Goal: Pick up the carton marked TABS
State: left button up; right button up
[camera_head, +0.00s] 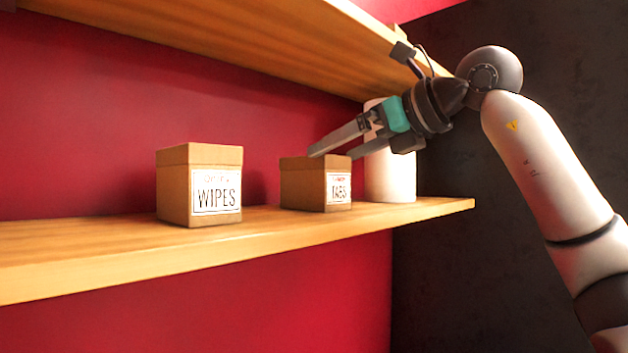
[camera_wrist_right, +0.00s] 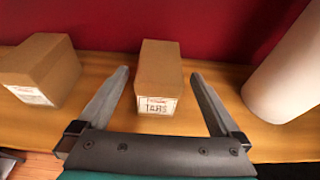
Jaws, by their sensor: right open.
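The carton marked TABS (camera_head: 303,188) is a small brown box with a white label, upright on the wooden shelf in the head view. My right gripper (camera_head: 330,155) is open at the carton's top, coming in from the right. In the right wrist view the TABS carton (camera_wrist_right: 158,80) lies between the two spread fingers of my right gripper (camera_wrist_right: 158,85), with a gap on each side; I cannot tell their exact height against it. My left gripper is not in view.
A larger carton marked WIPES (camera_head: 190,185) stands left of the TABS carton. A white cylinder (camera_head: 390,178) stands close on its right, partly behind my right gripper. Another shelf board (camera_head: 250,45) runs above. The lower shelf (camera_head: 100,255) is bare at the left.

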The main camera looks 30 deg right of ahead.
aim_at(315, 160)
jog(key=shift+w+a+f, duration=0.15)
jog(key=shift+w+a, duration=0.05)
jog(key=shift+w, duration=0.4)
jog(key=shift+w+a, duration=0.15)
jog(key=shift+w, duration=0.15)
jog(key=p+x, duration=0.1)
jog(key=x, duration=0.1)
jog(key=p+x, duration=0.1)
jog(key=shift+w+a, duration=0.15)
jog(key=shift+w, duration=0.3)
jog(key=shift+w+a, duration=0.1)
jog(key=shift+w, duration=0.25)
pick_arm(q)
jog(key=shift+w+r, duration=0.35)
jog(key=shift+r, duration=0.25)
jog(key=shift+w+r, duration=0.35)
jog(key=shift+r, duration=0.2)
pick_arm(e)
jog(key=shift+s+f, duration=0.1)
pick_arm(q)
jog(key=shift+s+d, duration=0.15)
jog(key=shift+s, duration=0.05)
pick_arm(e)
jog(key=c, duration=1.5)
